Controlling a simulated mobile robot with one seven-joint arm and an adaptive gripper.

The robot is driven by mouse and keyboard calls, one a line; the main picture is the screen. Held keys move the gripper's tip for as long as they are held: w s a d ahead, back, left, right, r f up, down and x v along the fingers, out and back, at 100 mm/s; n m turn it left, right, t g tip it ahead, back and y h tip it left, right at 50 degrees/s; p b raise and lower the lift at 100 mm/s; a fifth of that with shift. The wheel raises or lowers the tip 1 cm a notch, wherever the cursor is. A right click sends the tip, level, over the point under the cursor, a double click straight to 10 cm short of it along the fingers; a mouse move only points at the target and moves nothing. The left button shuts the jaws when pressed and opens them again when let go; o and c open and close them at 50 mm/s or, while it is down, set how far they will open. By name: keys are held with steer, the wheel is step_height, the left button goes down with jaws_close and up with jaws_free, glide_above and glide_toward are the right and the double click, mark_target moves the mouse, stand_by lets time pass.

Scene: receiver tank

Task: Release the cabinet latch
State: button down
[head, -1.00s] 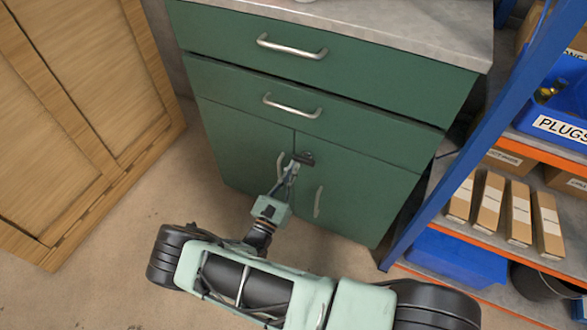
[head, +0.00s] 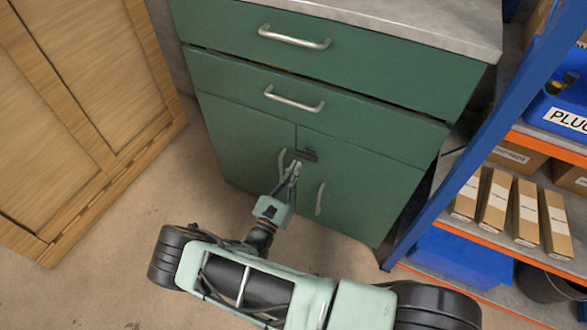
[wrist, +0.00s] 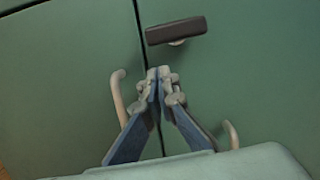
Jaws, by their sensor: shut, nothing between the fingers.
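The green cabinet (head: 360,190) has two lower doors that meet at a vertical seam. The dark latch (head: 306,154) sits near the top of the seam, mostly on the right door. In the wrist view the latch (wrist: 176,30) is a dark bar lying nearly level on a pale round post, its left end close to the seam. My gripper (head: 294,168) is in front of the doors, just below the latch. In the wrist view my gripper (wrist: 160,75) is shut and empty, its tips below the bar with a visible gap between them.
Door handles flank my gripper: the left one (wrist: 118,95) and the right one (wrist: 231,134). Two drawers with handles (head: 294,100) are above. A blue shelf post (head: 470,140) stands close on the right, and a wooden cabinet (head: 85,100) on the left.

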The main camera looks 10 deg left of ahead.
step_height(320, 180, down, 2)
steer(key=shift+f+b, duration=0.1)
steer(key=shift+b, duration=0.4)
steer(key=p+v, duration=0.2)
steer(key=v, duration=0.8)
steer(key=shift+r, duration=0.35)
